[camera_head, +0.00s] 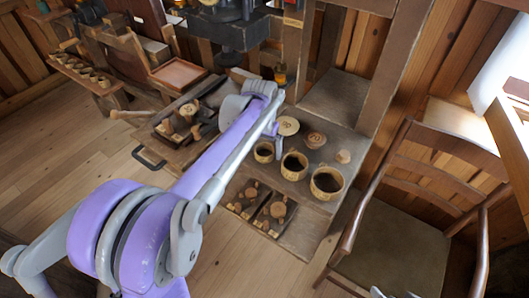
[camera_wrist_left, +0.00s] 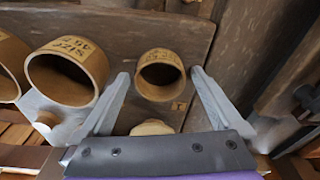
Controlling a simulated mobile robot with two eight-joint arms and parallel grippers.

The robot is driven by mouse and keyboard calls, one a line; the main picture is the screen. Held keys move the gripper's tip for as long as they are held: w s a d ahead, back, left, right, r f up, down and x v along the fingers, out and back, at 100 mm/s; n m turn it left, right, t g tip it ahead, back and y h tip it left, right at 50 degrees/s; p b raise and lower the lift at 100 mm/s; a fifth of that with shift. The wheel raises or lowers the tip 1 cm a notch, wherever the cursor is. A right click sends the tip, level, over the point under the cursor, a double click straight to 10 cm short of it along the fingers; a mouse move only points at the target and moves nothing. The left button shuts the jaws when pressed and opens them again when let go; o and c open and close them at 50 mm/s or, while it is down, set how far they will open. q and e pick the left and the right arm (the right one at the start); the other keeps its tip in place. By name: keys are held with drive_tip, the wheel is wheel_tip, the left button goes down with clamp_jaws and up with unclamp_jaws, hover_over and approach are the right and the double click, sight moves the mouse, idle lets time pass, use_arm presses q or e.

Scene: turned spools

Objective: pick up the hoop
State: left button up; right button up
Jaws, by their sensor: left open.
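Three round, open wooden hoops with dark insides stand in a row on the dark wooden bench (camera_head: 290,215): a small one (camera_head: 264,152), a middle one (camera_head: 294,166) and a large one (camera_head: 327,184). In the left wrist view the small hoop (camera_wrist_left: 160,92) shows between the fingers of my left gripper (camera_wrist_left: 160,74), with a gap on each side. A larger hoop (camera_wrist_left: 68,72) with a size label is to its left. My left gripper is open and empty, close to the small hoop in the head view (camera_head: 277,146).
A pale round disc (camera_head: 288,125), a brown turned piece (camera_head: 316,140) and a small knob (camera_head: 343,156) stand behind the hoops. Trays of turned pieces (camera_head: 271,213) lie at the front. A wooden chair (camera_head: 400,250) stands at the right; floor is bare at the left.

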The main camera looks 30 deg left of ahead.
use_arm(q)
drive_tip(key=shift+f, duration=0.2)
drive_tip(key=shift+r, duration=0.1)
drive_tip(key=c, duration=1.3)
